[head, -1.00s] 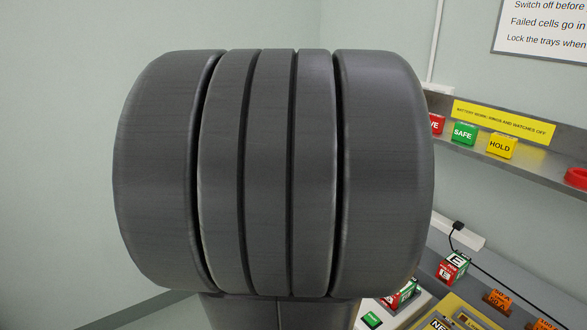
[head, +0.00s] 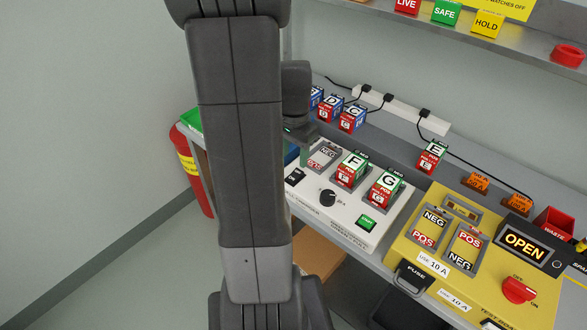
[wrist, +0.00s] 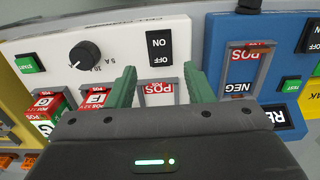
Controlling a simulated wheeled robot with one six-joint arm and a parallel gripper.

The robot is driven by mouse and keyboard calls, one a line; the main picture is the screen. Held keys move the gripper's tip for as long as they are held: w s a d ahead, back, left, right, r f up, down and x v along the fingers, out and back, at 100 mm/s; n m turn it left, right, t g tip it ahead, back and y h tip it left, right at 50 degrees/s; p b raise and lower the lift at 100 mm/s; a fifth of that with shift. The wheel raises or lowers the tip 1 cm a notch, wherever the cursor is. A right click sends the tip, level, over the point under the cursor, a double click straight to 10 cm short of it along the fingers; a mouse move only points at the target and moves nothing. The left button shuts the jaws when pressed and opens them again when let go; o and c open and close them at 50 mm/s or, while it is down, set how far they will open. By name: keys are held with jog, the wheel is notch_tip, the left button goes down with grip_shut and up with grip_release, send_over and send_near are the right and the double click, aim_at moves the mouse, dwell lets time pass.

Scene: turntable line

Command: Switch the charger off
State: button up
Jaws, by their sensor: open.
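The charger (head: 360,232) is a white box on the bench in the head view; its panel also fills the middle of the wrist view (wrist: 115,50). Its black ON/OFF switch (wrist: 159,52) stands upside down there, with OFF nearest my gripper; it also shows in the head view (head: 295,177). I cannot tell which side is pressed. My gripper (wrist: 160,72) is open and empty, its green fingers either side of the switch's near end. Contact cannot be told. In the head view my gripper (head: 303,152) is mostly hidden by my arm.
Cells F (head: 351,169) and G (head: 386,188) sit in the charger, beside a dial (head: 328,198) and green START button (head: 367,222). A yellow tester (head: 450,272) stands right. A blue unit (wrist: 250,80) lies right in the wrist view. A shelf (head: 440,40) runs above.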

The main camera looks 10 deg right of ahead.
aim_at(294, 176)
notch_tip(294, 176, down, 6)
jog(key=shift+f, duration=0.25)
